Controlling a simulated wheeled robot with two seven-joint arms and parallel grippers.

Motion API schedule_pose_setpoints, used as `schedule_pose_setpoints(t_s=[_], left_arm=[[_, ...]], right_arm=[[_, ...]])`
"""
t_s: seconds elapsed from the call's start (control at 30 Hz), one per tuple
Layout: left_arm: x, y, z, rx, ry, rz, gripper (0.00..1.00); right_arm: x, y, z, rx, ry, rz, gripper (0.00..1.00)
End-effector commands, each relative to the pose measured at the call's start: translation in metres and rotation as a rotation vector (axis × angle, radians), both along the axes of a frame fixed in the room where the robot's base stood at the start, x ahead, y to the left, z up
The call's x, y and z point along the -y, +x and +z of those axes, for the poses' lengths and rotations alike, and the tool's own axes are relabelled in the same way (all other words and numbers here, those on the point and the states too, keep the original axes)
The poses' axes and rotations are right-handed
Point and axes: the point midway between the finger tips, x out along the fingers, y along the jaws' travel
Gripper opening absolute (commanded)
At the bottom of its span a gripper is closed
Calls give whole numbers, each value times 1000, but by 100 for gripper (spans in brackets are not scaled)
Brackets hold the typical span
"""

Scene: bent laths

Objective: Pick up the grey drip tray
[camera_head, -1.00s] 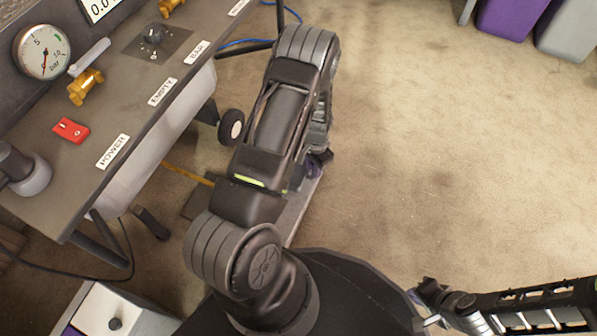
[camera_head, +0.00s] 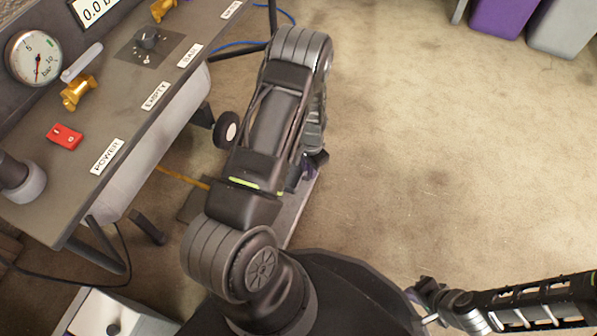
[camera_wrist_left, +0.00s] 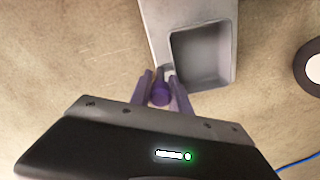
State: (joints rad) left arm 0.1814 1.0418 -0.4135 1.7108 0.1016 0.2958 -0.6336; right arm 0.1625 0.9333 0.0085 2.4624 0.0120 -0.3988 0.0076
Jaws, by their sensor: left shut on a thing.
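The grey drip tray (camera_wrist_left: 228,38) shows in the left wrist view as a pale grey body with a rounded recess. In the head view a strip of it (camera_head: 299,212) shows beside and below my left arm, which covers the rest. My left gripper (camera_wrist_left: 160,88) has purple fingers, shut on a short purplish-grey round grip at the tray's near end. In the head view this gripper (camera_head: 312,166) is mostly hidden by the arm. My right gripper (camera_head: 424,292) is low on the right, apart from the tray; its jaws are unclear.
A grey bench (camera_head: 100,115) with a gauge (camera_head: 33,57), a red switch (camera_head: 65,137) and brass valves stands at left. A black-and-white wheel (camera_head: 227,130) is close to my left arm. A pedal (camera_head: 148,227) lies under the bench. The floor (camera_head: 430,150) at right is open.

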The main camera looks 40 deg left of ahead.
Motion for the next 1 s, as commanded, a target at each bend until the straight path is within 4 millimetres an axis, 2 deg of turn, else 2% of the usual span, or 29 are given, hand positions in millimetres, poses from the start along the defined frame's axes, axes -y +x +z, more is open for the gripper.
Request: schedule_pose_setpoints(t_s=[0.13,0.23,0.5,0.7,1.0], left_arm=[[0,0,6,1,0,0,0],[0,1,17,2,1,1,0],[0,1,70,3,0,0,0],[0,1,97,2,1,0,0],[0,0,100,0,0,0,0]], right_arm=[[0,0,3,0,0,0,0],[0,-1,9,-1,-1,1,0],[0,-5,34,-10,0,5,0],[0,-7,46,-15,1,8,0],[1,-8,46,-18,1,10,0]])
